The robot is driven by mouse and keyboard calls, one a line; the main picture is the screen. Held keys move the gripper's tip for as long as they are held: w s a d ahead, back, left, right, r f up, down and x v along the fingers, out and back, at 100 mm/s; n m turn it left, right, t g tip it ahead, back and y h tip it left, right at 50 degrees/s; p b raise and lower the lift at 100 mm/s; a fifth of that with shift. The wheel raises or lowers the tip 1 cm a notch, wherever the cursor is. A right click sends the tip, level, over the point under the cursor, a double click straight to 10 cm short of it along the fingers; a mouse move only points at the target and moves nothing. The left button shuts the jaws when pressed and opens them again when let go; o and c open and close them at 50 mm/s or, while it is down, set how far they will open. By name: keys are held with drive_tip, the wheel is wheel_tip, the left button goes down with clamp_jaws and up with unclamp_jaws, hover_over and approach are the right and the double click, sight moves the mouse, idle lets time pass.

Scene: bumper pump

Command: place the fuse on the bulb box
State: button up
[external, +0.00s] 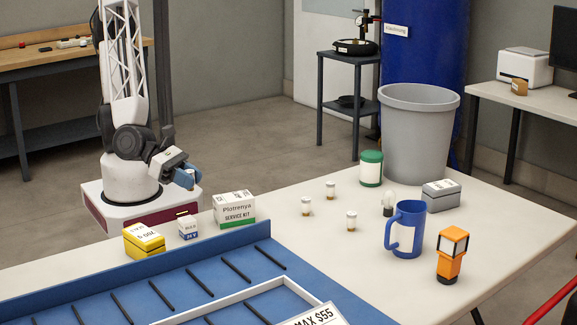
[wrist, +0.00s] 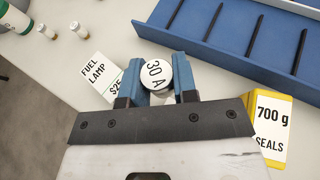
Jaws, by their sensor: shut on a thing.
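The fuse (wrist: 155,75), a small cylinder with a round white "30 A" top, is between the blue fingertips of my gripper (wrist: 153,84). My gripper is shut on it. In the external view my gripper (external: 188,178) hangs above and behind the row of boxes, over the table's far edge. In the wrist view the area right below the fuse is hidden.
A blue tray (external: 262,232) lies in front. Several small capped cylinders (external: 351,220), a bulb (external: 388,204), a grey box (external: 441,195) and a blue mug (external: 407,230) stand right.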

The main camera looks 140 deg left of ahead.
sight(187, 219)
drive_tip(key=shift+s+d, duration=0.5)
drive_tip(key=shift+s, duration=0.3)
drive_tip(key=shift+f, duration=0.1)
drive_tip(key=shift+f, duration=1.95)
drive_tip(key=shift+f, duration=0.15)
drive_tip(key=shift+f, duration=1.85)
drive_tip(key=shift+f, duration=0.2)
drive_tip(key=o, duration=0.9)
drive_tip(key=shift+r, duration=0.15)
